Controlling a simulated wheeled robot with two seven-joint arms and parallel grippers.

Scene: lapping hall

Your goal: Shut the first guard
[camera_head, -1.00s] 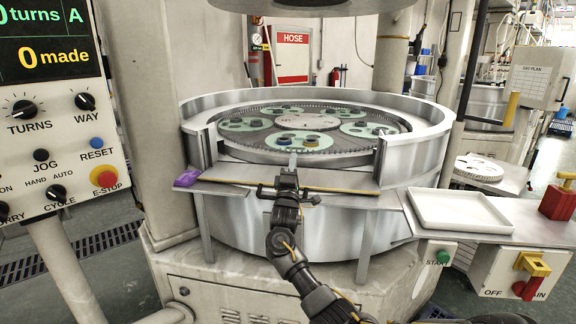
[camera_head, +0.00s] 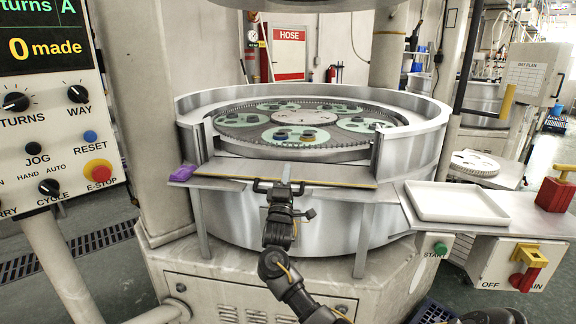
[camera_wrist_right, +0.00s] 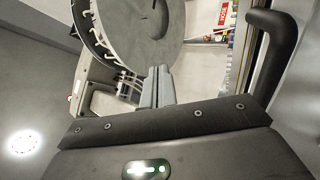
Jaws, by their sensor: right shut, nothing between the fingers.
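The lapping machine has a round metal tub (camera_head: 410,160) whose wall is open at the front. A flat metal ledge with a yellow line (camera_head: 225,184) runs across this opening; I cannot tell whether this ledge is the first guard. Inside, a toothed plate holds several pale green round carriers (camera_head: 242,118) with small dark pieces. My right gripper (camera_head: 285,176) is shut and empty, over the ledge's front edge near its middle. I cannot tell whether it touches the ledge. Its fingers also show closed together in the right wrist view (camera_wrist_right: 157,86). My left gripper is out of view.
A control panel with an E-STOP (camera_head: 98,172) stands at the left. A white tray (camera_head: 458,203) sits on a side shelf at the right, above a START button (camera_head: 440,249) and a red-yellow switch (camera_head: 527,265). A purple item (camera_head: 183,173) lies at the ledge's left end.

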